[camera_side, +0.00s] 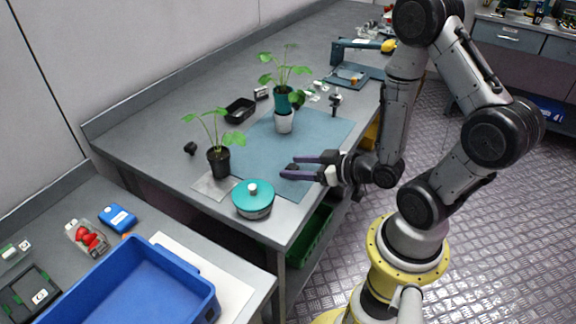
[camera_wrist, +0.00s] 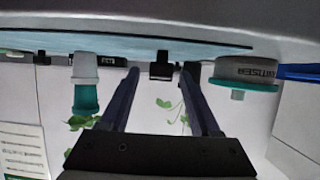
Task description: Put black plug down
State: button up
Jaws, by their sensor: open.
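A black pot with a leafy seedling, which I take as the black plug (camera_side: 218,161), stands upright on a small clear-grey square (camera_side: 205,187) near the bench's front edge. My gripper (camera_side: 291,166) is open and empty, to the right of the pot and apart from it, with its fingers pointing towards it.
A teal-lidded round tin (camera_side: 253,199) stands close to the pot. A second seedling in a teal pot (camera_side: 284,102) sits in a white cup (camera_side: 284,124) on the blue mat (camera_side: 325,125). A small black object (camera_side: 190,148) and black tray (camera_side: 240,110) lie behind.

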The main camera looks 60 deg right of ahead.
jog(key=shift+o, duration=0.2)
jog(key=shift+s+r, duration=0.1)
jog(key=shift+s, duration=0.2)
notch_tip(320, 180, up, 10)
jog(key=f, duration=0.1)
jog(key=g, duration=0.5)
send_near(294, 167)
jog(key=shift+x, duration=2.6)
jog(key=shift+f, duration=0.1)
